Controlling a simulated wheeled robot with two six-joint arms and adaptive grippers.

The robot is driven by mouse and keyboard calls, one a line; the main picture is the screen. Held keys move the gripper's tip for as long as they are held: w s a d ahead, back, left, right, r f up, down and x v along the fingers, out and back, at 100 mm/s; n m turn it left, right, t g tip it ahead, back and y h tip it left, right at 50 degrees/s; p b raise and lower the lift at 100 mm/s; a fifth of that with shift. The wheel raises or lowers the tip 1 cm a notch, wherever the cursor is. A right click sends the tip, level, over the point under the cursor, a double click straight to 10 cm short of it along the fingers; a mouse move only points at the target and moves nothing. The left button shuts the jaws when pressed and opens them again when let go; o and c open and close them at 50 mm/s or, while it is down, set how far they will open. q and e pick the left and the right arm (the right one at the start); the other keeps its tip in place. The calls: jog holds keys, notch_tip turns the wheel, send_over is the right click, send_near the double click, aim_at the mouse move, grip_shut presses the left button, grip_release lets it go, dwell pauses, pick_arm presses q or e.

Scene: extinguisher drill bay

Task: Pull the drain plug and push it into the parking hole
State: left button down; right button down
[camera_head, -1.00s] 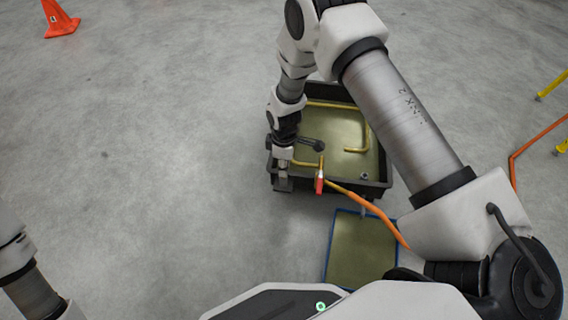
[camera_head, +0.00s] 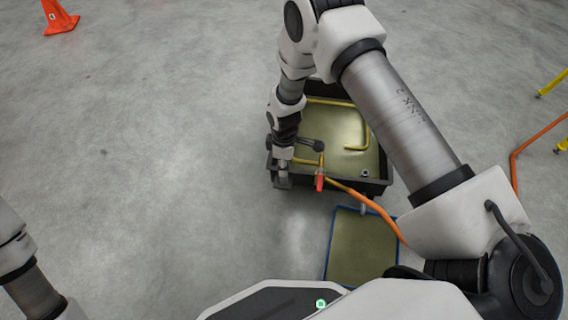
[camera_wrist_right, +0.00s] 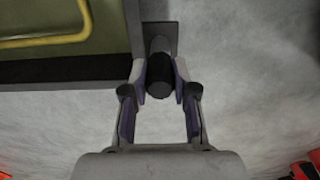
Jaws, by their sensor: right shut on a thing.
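My right gripper (camera_head: 282,180) is at the front left corner of the black-rimmed tray (camera_head: 340,186). In the right wrist view the gripper (camera_wrist_right: 160,84) is shut on a dark ribbed cylinder with a grey end, the drain plug (camera_wrist_right: 159,75). The plug is beside the tray's outer wall, in front of a small dark square plate (camera_wrist_right: 160,32). This plate may carry the parking hole, but the plug and fingers hide any opening. I cannot tell how deep the plug sits. A small round fitting (camera_head: 365,173) shows inside the tray's front right. My left gripper is out of view.
Yellow pipes (camera_head: 355,149) run inside the tray. A red-handled valve (camera_head: 320,181) and an orange hose (camera_head: 365,201) are at its front. A blue-edged flat pan (camera_head: 345,262) lies nearer. An orange cone (camera_head: 60,18) stands far left. The left floor is clear.

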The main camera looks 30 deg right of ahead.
jog(key=c, duration=0.8)
grip_release()
notch_tip(320, 180, up, 12)
jog(key=shift+r, duration=0.1)
jog(key=shift+s, duration=0.1)
